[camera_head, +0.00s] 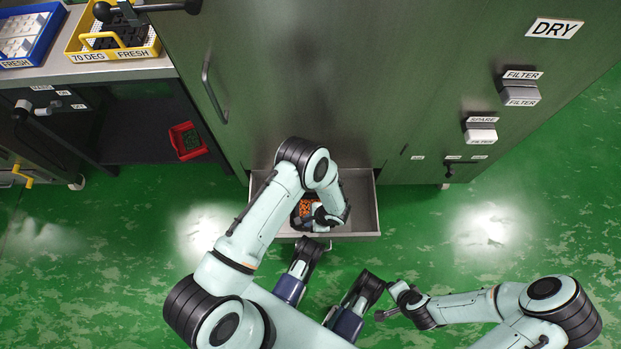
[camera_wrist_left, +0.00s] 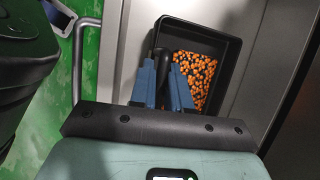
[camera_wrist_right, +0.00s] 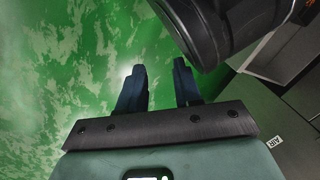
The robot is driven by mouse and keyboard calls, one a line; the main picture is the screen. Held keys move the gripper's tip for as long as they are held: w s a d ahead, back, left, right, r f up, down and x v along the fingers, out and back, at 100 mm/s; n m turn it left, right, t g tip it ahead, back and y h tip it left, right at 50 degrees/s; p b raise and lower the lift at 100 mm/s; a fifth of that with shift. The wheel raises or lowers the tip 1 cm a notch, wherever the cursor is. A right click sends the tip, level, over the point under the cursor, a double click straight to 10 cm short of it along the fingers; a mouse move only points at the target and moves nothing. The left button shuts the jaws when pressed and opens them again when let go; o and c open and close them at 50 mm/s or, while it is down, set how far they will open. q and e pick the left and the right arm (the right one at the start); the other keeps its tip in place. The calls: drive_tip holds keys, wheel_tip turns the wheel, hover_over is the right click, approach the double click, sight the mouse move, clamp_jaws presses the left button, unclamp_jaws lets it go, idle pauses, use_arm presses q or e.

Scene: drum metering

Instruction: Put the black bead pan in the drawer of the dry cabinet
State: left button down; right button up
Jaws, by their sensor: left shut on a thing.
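The black bead pan (camera_wrist_left: 228,52) holds orange beads and shows in the left wrist view inside the grey drawer (camera_wrist_left: 262,48). In the head view its orange beads (camera_head: 305,208) show partly behind my left arm. The open drawer (camera_head: 362,205) extends from the base of the dry cabinet (camera_head: 330,80). My left gripper (camera_wrist_left: 167,85) is shut on the pan's black upright grip (camera_wrist_left: 162,60). Whether the pan rests on the drawer floor I cannot tell. My right gripper (camera_wrist_right: 158,80) has its fingers apart, with nothing between them, over the green floor. It shows in the head view (camera_head: 385,305).
A counter at left carries a yellow tray (camera_head: 120,52) and a blue tray (camera_head: 30,35). A red bin (camera_head: 187,141) sits on the shelf below. The cabinet has a tall door handle (camera_head: 212,90) and filter blocks (camera_head: 520,92). The green floor at right is clear.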

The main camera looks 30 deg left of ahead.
use_arm(q)
drive_tip(key=shift+f, duration=0.6)
use_arm(e)
drive_tip(key=shift+s+f, duration=0.4)
use_arm(q)
drive_tip(key=c, duration=1.1)
unclamp_jaws()
drive_tip(key=shift+f, duration=0.1)
use_arm(e)
drive_tip(key=shift+s+f, duration=0.1)
drive_tip(key=shift+s, duration=0.05)
use_arm(q)
drive_tip(key=p+v, duration=0.1)
drive_tip(key=v, duration=0.5)
drive_tip(key=shift+r+p, duration=0.25)
drive_tip(key=shift+p, duration=0.05)
drive_tip(key=shift+p+v, duration=0.55)
drive_tip(key=shift+v, duration=2.35)
use_arm(e)
drive_tip(key=shift+t, duration=0.3)
drive_tip(key=shift+w+a+r, duration=0.2)
drive_tip(key=shift+w+r, duration=0.25)
drive_tip(key=shift+r, duration=0.35)
drive_tip(key=shift+w+a+r, duration=0.25)
drive_tip(key=shift+w+r, duration=0.2)
drive_tip(key=shift+r, duration=0.35)
drive_tip(key=shift+w+a+r, duration=0.2)
drive_tip(key=shift+w+r, duration=0.25)
drive_tip(key=shift+r, duration=0.35)
